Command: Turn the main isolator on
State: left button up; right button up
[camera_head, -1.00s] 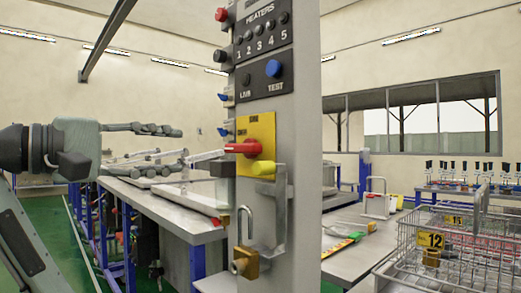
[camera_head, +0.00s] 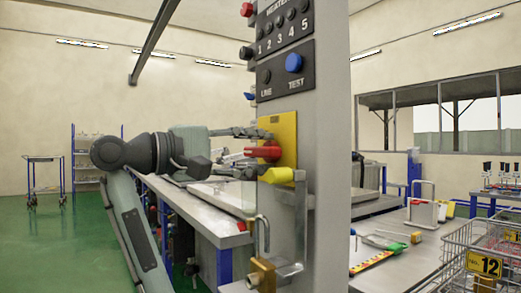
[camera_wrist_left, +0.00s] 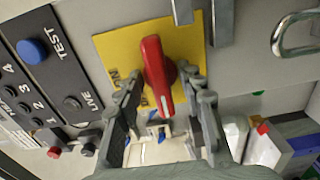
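The main isolator is a red handle (camera_head: 262,153) on a yellow plate (camera_head: 284,138), on the side of a grey post. In the head view the handle points left. My left gripper (camera_head: 262,143) is at the handle in the head view. In the left wrist view the left gripper (camera_wrist_left: 162,77) is open, one finger either side of the handle, with gaps visible. My right gripper is not in view.
A blue TEST button (camera_head: 294,62) is above. A bench (camera_head: 205,212) stands behind; a wire basket (camera_head: 475,255) is at right.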

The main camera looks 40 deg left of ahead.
pick_arm(q)
jog(key=shift+w+d, duration=0.15)
jog(key=shift+w, duration=0.15)
jog(key=c, duration=0.8)
jog(key=shift+o, duration=0.2)
